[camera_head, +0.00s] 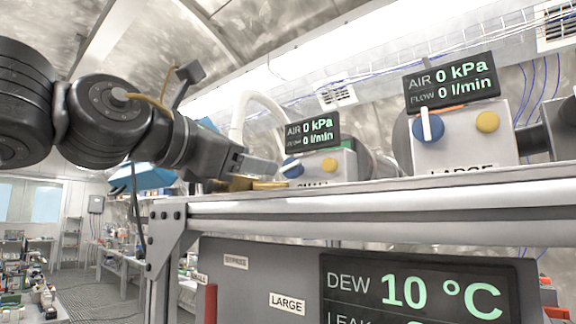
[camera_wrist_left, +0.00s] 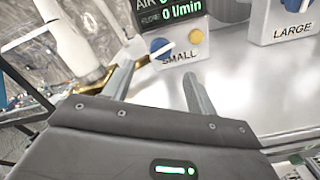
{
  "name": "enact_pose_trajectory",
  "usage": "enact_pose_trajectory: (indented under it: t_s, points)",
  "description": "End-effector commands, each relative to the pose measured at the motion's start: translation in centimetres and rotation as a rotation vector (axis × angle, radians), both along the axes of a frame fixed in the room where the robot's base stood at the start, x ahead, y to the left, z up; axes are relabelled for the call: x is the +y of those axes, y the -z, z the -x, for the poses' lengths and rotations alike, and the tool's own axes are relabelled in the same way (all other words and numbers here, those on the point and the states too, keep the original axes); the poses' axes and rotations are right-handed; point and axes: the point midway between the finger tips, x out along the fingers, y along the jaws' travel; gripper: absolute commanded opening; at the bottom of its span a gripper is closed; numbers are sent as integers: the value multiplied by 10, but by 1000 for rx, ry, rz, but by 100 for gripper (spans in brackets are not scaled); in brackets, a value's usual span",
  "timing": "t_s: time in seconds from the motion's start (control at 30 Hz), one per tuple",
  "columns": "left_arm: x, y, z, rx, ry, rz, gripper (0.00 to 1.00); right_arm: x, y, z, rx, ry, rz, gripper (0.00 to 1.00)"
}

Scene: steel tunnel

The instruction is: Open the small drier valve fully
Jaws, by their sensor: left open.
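The small drier (camera_head: 318,168) is a pale box on the steel bench top, partly hidden by my left gripper in the head view. Its valve is a blue knob with a white handle (camera_head: 291,168); it also shows in the left wrist view (camera_wrist_left: 160,47), above the SMALL label, with the handle slanted. A yellow knob (camera_wrist_left: 195,36) is to its right. The display (camera_head: 312,132) above reads 0 kPa and 0 l/min. My left gripper (camera_wrist_left: 158,76) is open and empty; its fingers point toward the blue knob, apart from it. My right gripper is out of view.
The large drier (camera_head: 465,140) stands to the right, its white handle upright on a blue knob. A brass-coloured piece (camera_head: 250,184) lies by my left fingers. The bench edge rail (camera_head: 380,205) runs below, with a DEW display panel (camera_head: 420,290) underneath.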

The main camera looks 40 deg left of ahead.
Motion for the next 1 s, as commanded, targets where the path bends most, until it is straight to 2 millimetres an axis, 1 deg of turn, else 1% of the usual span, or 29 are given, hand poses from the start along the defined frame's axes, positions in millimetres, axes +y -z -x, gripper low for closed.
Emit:
enact_pose_trajectory:
  t_s: [0.03, 0.2, 0.3, 0.43, 0.6, 0.87, 0.9, 1.0]
  points:
    - [0, -3, -10, 6, 1, 0, 57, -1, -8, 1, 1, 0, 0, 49]
    - [1, -3, -44, 6, 2, 1, 57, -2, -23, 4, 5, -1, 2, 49]
    - [0, -3, -61, 5, 5, 1, 57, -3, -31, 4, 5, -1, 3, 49]
    - [1, -3, -78, 3, 4, 0, 57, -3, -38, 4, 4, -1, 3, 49]
    - [1, -1, -88, 0, 4, 0, 57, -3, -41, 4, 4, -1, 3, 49]
    - [0, 0, -90, -1, 5, 0, 57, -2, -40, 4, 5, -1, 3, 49]
    - [0, 0, -90, -1, 5, 0, 56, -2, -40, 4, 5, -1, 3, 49]
    - [0, 0, -90, 0, 6, 0, 42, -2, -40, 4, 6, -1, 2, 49]
